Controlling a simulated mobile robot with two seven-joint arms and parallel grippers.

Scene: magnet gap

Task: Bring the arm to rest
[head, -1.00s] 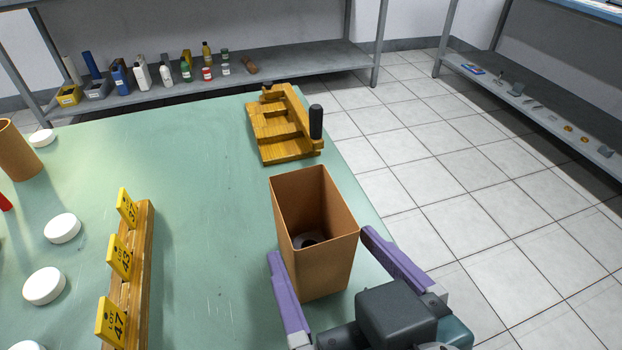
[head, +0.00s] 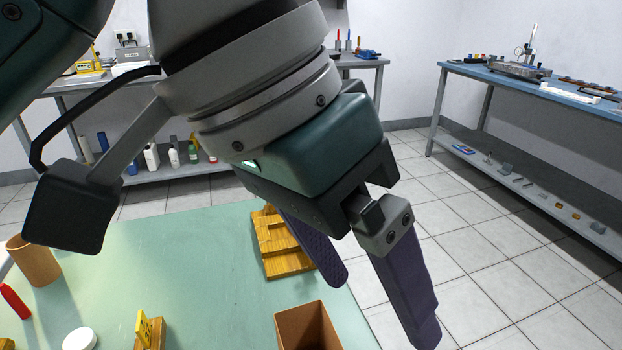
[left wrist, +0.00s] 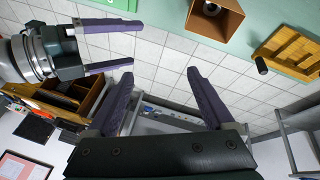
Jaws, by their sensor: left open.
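My left gripper (head: 380,310) is large and close in the head view, raised above the table with its purple fingers pointing down and to the right. Its fingers are apart with nothing between them, as the left wrist view (left wrist: 161,75) also shows. My right gripper (left wrist: 138,46) shows at the upper left of the left wrist view, its purple fingers apart and empty. In the head view, my left arm hides part of the table and back shelf.
A tall open brown box (head: 308,325) stands near the green table's (head: 200,285) right edge; the left wrist view shows a dark round thing inside. A wooden stepped fixture (head: 284,258), a wooden rack (head: 152,338) and a brown cylinder (head: 34,262) also stand there. Floor lies clear right.

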